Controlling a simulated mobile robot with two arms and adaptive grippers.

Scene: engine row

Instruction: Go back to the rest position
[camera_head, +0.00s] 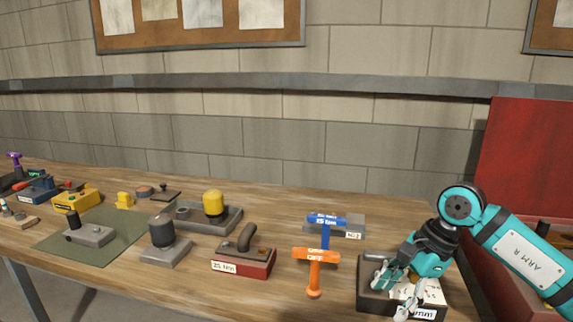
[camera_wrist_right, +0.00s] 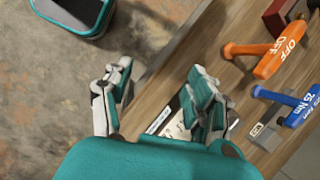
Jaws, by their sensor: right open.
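My right gripper (camera_head: 398,290) is at the right front of the workbench, over a dark block-shaped holder (camera_head: 372,300) with a white label that it partly covers. In the wrist view my right gripper (camera_wrist_right: 160,82) has its two fingers spread apart, with nothing held between them. Part of a white label (camera_wrist_right: 160,120) shows below the fingers. I cannot tell whether the fingers touch the holder. My left gripper is not in view.
An orange T-handle tool (camera_head: 315,272) and a blue one (camera_head: 326,228) stand left of my right gripper. A red box (camera_head: 525,150) stands at the right. Several engine parts and a green mat (camera_head: 110,250) lie farther left on the wooden bench (camera_head: 215,285).

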